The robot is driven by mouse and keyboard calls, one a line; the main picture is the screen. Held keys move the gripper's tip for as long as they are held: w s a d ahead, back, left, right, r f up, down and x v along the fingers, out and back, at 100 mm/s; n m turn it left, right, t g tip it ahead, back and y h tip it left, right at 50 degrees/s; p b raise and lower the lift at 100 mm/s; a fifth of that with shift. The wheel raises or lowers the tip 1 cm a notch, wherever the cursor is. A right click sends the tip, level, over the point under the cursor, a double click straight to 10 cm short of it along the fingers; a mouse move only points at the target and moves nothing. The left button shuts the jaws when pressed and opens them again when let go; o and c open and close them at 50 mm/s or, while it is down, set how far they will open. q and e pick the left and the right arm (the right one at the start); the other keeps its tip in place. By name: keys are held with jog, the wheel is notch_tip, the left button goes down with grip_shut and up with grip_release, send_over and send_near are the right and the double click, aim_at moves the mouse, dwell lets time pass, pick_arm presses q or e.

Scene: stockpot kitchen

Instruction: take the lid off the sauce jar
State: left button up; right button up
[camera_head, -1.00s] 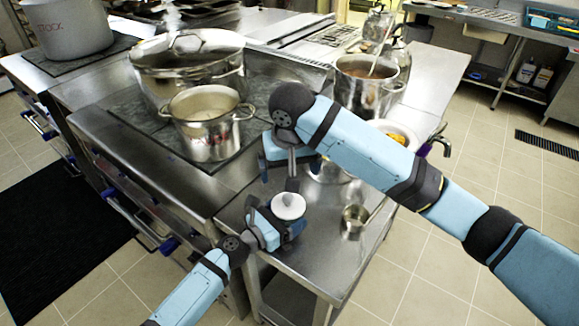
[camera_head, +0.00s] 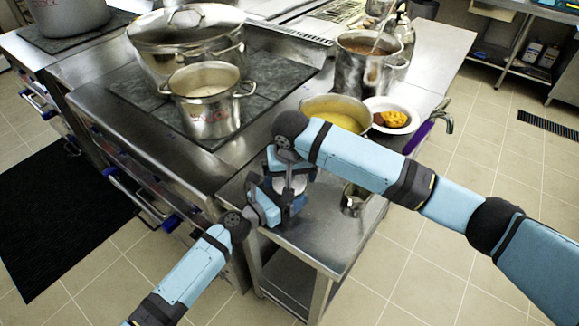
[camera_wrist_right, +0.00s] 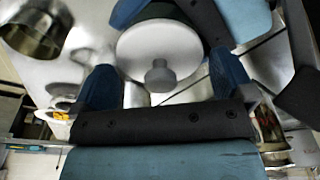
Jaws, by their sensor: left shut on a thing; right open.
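The sauce jar stands at the near end of the steel side table (camera_head: 335,240), its body mostly hidden by my grippers. Its white round lid (camera_wrist_right: 150,42) with a small knob (camera_wrist_right: 160,76) is on top. The lid shows partly in the head view (camera_head: 303,184). My left gripper (camera_head: 280,205) is shut around the jar; its blue fingers also show beyond the lid in the right wrist view. My right gripper (camera_wrist_right: 163,82) is open, its fingers on either side of the knob, over the lid's near edge. I cannot tell whether they touch the lid.
Behind my right arm are a pot of yellow soup (camera_head: 335,104) and a plate of food (camera_head: 391,104). Several pots, including a steel pot (camera_head: 208,118), stand on the stove to the left.

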jog(key=shift+f, duration=0.1)
jog(key=c, duration=0.8)
jog(key=shift+o, duration=0.2)
jog(key=shift+r, duration=0.2)
jog(key=shift+r, duration=0.95)
jog(key=shift+r, duration=0.1)
jog(key=shift+r, duration=1.9)
pick_arm(q)
jog(key=o, duration=1.1)
